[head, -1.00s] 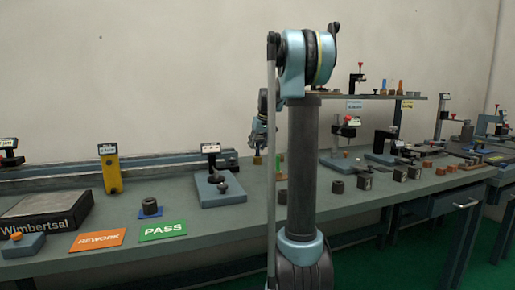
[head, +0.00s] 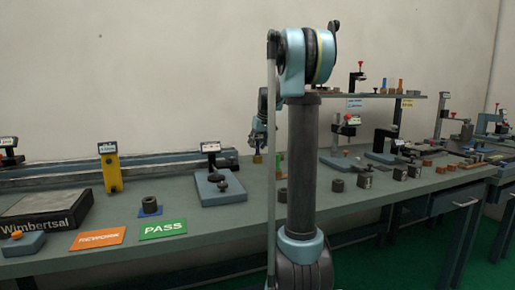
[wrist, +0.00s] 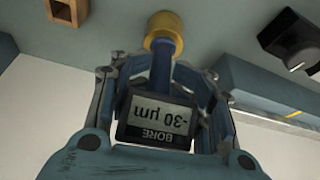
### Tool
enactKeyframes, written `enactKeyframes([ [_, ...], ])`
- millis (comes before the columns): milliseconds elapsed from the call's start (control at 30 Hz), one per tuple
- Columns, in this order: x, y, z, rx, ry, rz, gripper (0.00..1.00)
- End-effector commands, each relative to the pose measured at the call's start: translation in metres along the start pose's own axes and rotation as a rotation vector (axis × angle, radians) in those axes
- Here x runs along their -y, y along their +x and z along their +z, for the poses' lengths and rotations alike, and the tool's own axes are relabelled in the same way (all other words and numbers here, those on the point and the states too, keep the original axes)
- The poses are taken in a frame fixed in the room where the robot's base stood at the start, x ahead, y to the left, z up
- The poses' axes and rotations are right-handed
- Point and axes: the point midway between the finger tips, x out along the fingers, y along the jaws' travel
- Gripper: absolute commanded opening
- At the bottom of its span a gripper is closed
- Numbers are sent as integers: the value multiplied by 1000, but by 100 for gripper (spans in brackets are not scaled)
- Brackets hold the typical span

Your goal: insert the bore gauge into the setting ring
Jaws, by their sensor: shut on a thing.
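My gripper (wrist: 160,85) is shut on the bore gauge (wrist: 155,118), whose dark display reads -30 µm and BORE, upside down in the wrist view. The gauge's dark blue stem runs up the picture from between the fingers. A brass-coloured round piece (wrist: 164,33) surrounds or caps the stem's far end. I cannot tell whether it is the setting ring or the gauge's own tip, or how deep the stem sits. In the head view my gripper (head: 257,150) hangs low over the bench, left of my column, with the brass piece (head: 257,159) beneath it.
A square brown block with a hole (wrist: 68,12) stands near the brass piece. A blue fixture with a black knob (wrist: 288,45) is at the right. On the bench, a gauge stand (head: 216,180) and a dark ring on a blue pad (head: 150,206) stand to the left.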

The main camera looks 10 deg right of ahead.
Motion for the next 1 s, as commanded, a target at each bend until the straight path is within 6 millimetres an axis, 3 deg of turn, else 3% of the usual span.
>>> enactKeyframes([
  [67,0,0,0,0,0,0,4],
  [100,0,0,0,0,0,0,43],
  [233,0,0,0,0,0,0,71],
  [667,0,-4,0,0,0,0,71],
  [767,0,-13,0,0,0,0,71],
  [1000,0,-57,0,1,1,0,71],
])
